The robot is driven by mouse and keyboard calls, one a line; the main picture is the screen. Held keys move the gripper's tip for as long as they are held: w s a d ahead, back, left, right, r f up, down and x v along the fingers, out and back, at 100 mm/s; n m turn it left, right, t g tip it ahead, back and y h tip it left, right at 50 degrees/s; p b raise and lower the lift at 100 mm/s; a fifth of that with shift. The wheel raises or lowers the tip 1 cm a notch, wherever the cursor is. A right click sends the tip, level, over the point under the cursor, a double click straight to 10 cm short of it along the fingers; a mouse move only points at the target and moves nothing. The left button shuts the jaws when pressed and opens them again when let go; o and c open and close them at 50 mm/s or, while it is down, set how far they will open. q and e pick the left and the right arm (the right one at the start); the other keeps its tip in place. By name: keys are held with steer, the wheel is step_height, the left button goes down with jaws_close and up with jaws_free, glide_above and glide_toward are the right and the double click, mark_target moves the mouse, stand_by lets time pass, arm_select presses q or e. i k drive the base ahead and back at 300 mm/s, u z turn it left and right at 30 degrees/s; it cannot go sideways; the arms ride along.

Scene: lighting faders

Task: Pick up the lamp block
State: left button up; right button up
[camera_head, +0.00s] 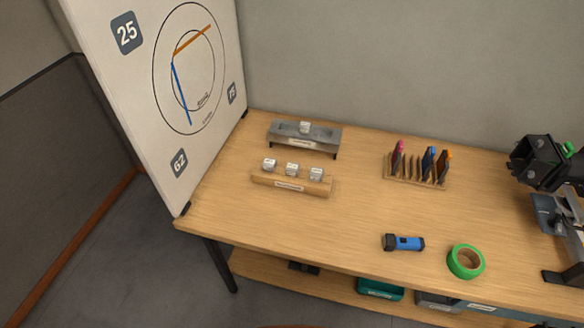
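Neither of my grippers shows in the view.
A wooden rack (402,179) with coloured pieces stands right of the blocks. A blue flashlight (406,243) and green tape roll (466,262) lie near the table's (360,215) front edge. Black equipment (537,162) stands far right. A white board (140,90) rises at left.

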mark_target(269, 164)
steer(key=u, duration=0.05)
steer(key=k, duration=0.5)
steer(key=z, duration=0.75)
steer(key=i, duration=0.85)
steer(key=u, duration=0.45)
